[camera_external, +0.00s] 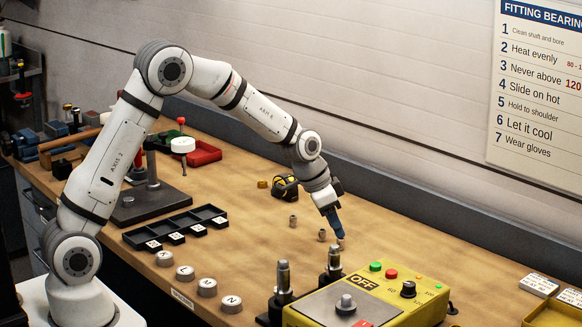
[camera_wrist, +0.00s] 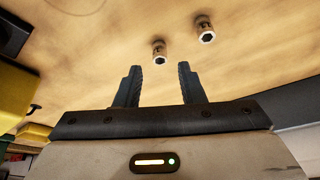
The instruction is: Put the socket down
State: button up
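My gripper (camera_external: 339,233) points down over the bench at centre right. In the wrist view my gripper (camera_wrist: 159,68) has its two dark fingers apart, with nothing between them. A socket (camera_wrist: 159,50) shows just beyond the fingertip gap in the wrist view, apart from both fingers.
A yellow control box (camera_external: 425,300) and two upright metal posts (camera_external: 334,262) stand in front of my gripper. A black compartment tray (camera_external: 175,228), several round lettered pieces (camera_external: 207,288) and a yellow-black tape measure (camera_external: 285,186) lie to the left.

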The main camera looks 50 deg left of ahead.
jog(key=v, duration=0.9)
jog(key=s+a+r+n, duration=0.1)
jog(key=s+a+r, duration=0.2)
jog(key=s, duration=0.4)
jog(key=s+a+r+n, duration=0.1)
jog(key=s+a+r, duration=0.15)
jog(key=s, duration=0.35)
jog(key=s+a+f+n+y, duration=0.1)
jog(key=s+a+n, duration=0.1)
jog(key=s, duration=0.7)
jog(key=s+a+f+n+y, duration=0.1)
jog(key=s+a, duration=0.3)
jog(key=s, duration=0.6)
jog(key=shift+a+n+g+b, duration=0.4)
jog(key=shift+n, duration=0.1)
